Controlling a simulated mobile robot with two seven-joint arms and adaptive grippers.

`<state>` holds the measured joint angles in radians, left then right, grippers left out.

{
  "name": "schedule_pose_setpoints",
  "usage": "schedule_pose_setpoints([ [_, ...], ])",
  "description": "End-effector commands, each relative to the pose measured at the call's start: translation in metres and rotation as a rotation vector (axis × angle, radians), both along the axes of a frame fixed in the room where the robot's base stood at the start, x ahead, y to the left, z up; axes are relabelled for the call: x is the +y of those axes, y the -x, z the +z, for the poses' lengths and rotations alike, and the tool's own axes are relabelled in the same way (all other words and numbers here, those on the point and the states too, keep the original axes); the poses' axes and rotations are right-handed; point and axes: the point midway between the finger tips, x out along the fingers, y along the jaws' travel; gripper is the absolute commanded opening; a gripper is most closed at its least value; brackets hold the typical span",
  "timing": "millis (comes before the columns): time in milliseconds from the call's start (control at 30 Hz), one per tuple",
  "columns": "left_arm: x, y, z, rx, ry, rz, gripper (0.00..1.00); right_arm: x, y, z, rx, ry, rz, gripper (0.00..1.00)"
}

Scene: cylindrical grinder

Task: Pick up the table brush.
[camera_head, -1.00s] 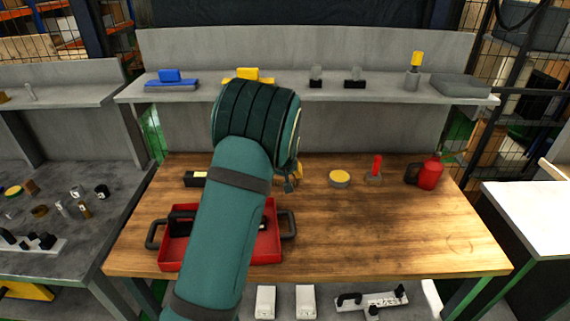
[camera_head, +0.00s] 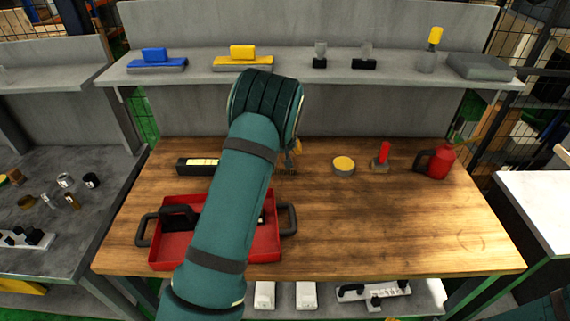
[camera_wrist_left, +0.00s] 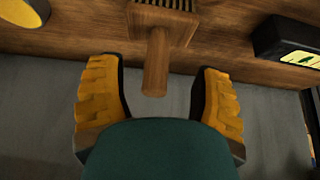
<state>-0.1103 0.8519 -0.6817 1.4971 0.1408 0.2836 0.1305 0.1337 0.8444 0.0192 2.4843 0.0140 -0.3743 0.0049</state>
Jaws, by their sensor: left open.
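The table brush, with a wooden handle and a bristled wooden head, shows in the wrist view (camera_wrist_left: 157,62) at top centre against the wooden tabletop. Its handle points toward my left gripper (camera_wrist_left: 158,78), whose two yellow-padded fingers are spread, one on each side of the handle end with clear gaps. My right gripper is not in view.
The wooden table (camera_head: 400,235) holds a red tray (camera_head: 268,243), a black box (camera_head: 190,166), a yellow-topped tin (camera_head: 343,166), a red-handled item (camera_head: 381,157) and a red can (camera_head: 440,162). A grey shelf (camera_head: 290,62) stands behind. The right front tabletop is free.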

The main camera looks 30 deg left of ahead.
Motion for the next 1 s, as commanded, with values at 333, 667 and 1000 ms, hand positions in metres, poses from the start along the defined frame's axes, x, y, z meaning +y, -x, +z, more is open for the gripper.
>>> schedule_pose_setpoints([
  [333, 0.009, -0.015, -0.025, 0.002, -0.001, 0.000, 0.65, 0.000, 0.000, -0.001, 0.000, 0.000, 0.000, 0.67],
  [667, 0.018, -0.033, -0.053, 0.000, 0.001, 0.000, 0.65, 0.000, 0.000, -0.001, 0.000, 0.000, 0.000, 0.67],
  [1000, 0.018, -0.033, -0.052, 0.000, 0.001, 0.000, 0.28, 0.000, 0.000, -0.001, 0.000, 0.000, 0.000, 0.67],
])
